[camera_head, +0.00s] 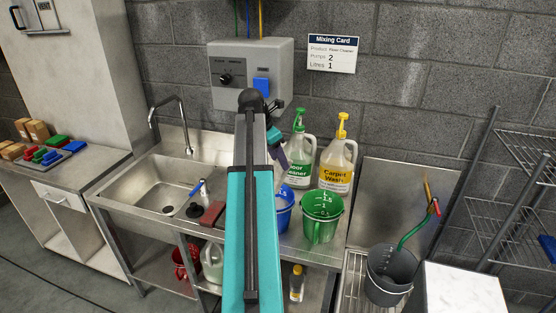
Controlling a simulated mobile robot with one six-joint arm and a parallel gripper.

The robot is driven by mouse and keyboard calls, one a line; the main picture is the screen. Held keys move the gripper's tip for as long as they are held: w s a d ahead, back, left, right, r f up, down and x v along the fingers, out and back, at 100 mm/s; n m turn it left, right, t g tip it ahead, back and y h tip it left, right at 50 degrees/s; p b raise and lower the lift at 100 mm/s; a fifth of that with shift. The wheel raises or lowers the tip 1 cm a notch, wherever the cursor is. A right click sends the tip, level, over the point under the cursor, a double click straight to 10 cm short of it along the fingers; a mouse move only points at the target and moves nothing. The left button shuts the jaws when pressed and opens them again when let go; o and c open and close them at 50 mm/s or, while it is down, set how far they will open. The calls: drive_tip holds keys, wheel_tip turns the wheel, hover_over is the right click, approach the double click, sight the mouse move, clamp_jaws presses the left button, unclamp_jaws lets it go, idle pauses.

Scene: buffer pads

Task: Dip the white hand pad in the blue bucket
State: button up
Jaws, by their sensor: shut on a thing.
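The blue bucket (284,211) stands on the steel counter just right of my teal arm, which hides its left part. My gripper (281,157) is above the blue bucket, left of the floor cleaner bottle. It is small and dark here and points down and to the right. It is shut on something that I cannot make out. I do not clearly see a white hand pad anywhere in view.
A green bucket (322,217) stands close right of the blue one. Floor cleaner (302,158) and carpet wash (337,165) bottles stand behind. A sink (165,185) is left, a grey bucket (388,277) lower right. Coloured pads (50,153) lie on the left counter.

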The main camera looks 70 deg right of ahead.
sight(277, 168)
drive_tip(key=shift+r+p, duration=1.2)
drive_tip(key=shift+r, duration=0.7)
drive_tip(key=shift+w+f, duration=0.1)
drive_tip(key=shift+w+a+f, duration=0.1)
drive_tip(key=shift+w+a, duration=0.05)
drive_tip(key=shift+w, duration=0.15)
drive_tip(key=w+a+f+b, duration=0.2)
drive_tip(key=w+a+f, duration=0.2)
drive_tip(key=w+a, duration=0.6)
drive_tip(key=w+a+f+b, duration=0.35)
drive_tip(key=w+a, duration=0.45)
drive_tip(key=w, duration=0.3)
drive_tip(key=w+a+f+b, duration=0.2)
drive_tip(key=w+a+f, duration=0.3)
drive_tip(key=w+a, duration=0.55)
drive_tip(key=w+a+f+b, duration=0.2)
drive_tip(key=w+a+f, duration=0.1)
drive_tip(key=a, duration=0.9)
drive_tip(key=w+a+f+b, duration=0.2)
drive_tip(key=w+a+f, duration=0.1)
drive_tip(key=a, duration=1)
drive_tip(key=w+a+f+b, duration=0.2)
drive_tip(key=a+f, duration=0.3)
drive_tip(key=a, duration=0.8)
drive_tip(key=shift+w+f+n, duration=0.15)
drive_tip(key=shift+w+n, duration=0.15)
drive_tip(key=shift+w, duration=0.15)
